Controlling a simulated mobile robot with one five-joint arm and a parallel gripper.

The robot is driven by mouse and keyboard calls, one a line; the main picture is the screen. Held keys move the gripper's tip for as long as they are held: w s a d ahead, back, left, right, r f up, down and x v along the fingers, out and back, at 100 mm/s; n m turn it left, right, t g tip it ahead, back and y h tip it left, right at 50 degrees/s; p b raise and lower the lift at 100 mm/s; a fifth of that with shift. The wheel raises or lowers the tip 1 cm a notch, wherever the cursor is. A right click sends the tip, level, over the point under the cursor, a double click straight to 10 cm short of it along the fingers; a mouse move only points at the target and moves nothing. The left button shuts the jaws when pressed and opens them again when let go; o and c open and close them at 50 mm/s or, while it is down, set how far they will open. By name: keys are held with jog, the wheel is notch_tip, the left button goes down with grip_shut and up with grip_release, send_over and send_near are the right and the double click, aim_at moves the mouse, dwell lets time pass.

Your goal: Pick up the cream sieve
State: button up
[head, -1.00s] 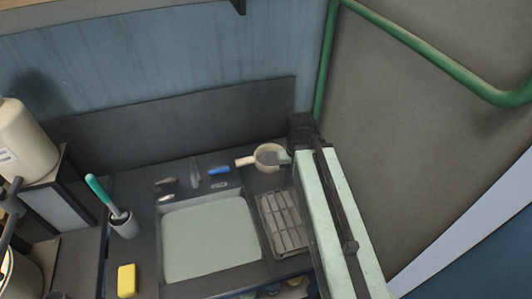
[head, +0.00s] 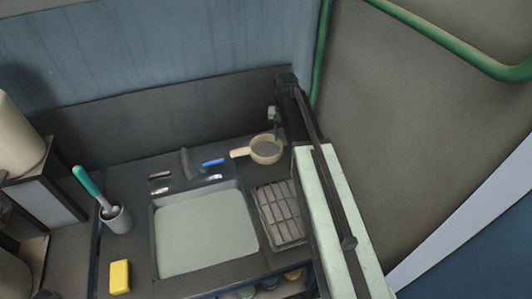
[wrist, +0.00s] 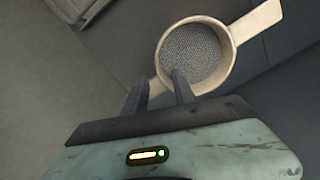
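The cream sieve (head: 277,159) rests on the dark countertop, its handle pointing left in the head view. In the wrist view the sieve (wrist: 228,48) shows its round mesh bowl, with the handle toward the upper right. My gripper (head: 273,118) is above and behind the sieve in the head view. In the wrist view my gripper (wrist: 160,88) is open and empty. Its right fingertip overlaps the near rim of the bowl and its left fingertip lies just outside it. The gripper appears apart from the sieve; the exact height gap is hard to tell.
A sink basin (head: 207,235) and a grey rack (head: 280,213) are in front. A cup (head: 116,220) with a teal-handled brush and a yellow sponge (head: 120,277) stand left. A wall rises behind.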

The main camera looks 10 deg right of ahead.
aim_at(282, 146)
jog(key=shift+f, duration=0.15)
notch_tip(282, 146, down, 5)
jog(key=b, duration=0.5)
jog(key=shift+s+f, duration=0.1)
jog(key=shift+f, duration=0.1)
jog(key=shift+r, duration=0.2)
jog(key=shift+c, duration=0.3)
grip_shut()
